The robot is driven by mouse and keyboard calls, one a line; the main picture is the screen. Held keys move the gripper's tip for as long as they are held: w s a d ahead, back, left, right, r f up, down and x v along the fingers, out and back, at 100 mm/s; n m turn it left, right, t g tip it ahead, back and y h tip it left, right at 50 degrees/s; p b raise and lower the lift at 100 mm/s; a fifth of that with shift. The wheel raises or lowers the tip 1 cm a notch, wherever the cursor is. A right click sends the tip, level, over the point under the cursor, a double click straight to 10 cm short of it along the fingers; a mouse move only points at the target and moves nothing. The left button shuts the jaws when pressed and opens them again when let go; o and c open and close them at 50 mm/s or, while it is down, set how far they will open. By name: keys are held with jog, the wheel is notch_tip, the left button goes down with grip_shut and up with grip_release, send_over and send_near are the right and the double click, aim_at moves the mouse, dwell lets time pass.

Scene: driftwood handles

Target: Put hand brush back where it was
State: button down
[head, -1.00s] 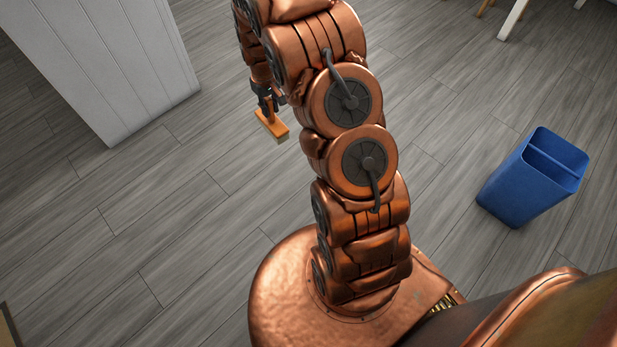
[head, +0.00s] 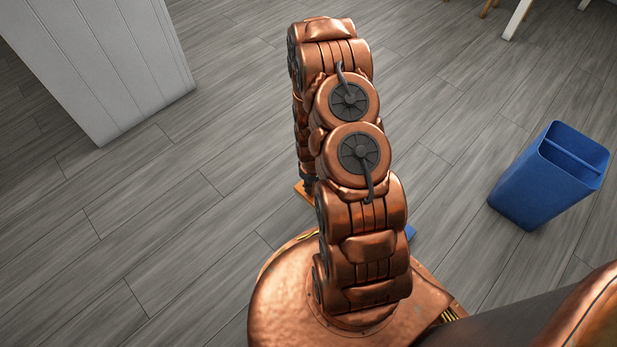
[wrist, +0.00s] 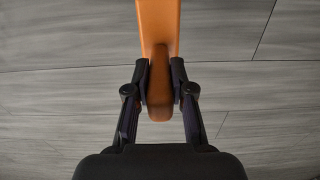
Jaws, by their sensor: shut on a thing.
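The hand brush (wrist: 160,30) has an orange handle, which runs up out of the top of the wrist view. My gripper (wrist: 160,82) is shut on this handle, with one dark finger on each side. In the head view a small orange part of the brush (head: 303,192) shows low beside my arm. The rest of the brush and most of the gripper are hidden behind my arm there. The bristles do not show in either current view.
A blue bin (head: 548,178) stands on the grey plank floor (head: 150,230) at the right. A small blue thing (head: 410,232), mostly hidden, shows just right of my arm. A white panelled cabinet (head: 100,60) stands at upper left. The floor between is clear.

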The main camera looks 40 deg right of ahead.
jog(key=shift+s+f, duration=0.2)
jog(key=shift+f, duration=0.2)
jog(key=shift+w+d+f, duration=0.1)
jog(key=shift+w+d, duration=0.05)
jog(key=shift+w, duration=0.05)
jog(key=w+d+f+b, duration=0.2)
jog(key=w+d+b, duration=0.1)
jog(key=w, duration=0.3)
jog(key=w+d+f+b, duration=0.2)
jog(key=w+d+b, duration=0.2)
jog(key=w, duration=0.3)
jog(key=shift+d+f, duration=0.35)
jog(key=shift+d, duration=0.25)
jog(key=shift+f, duration=0.1)
jog(key=c, duration=1)
grip_release()
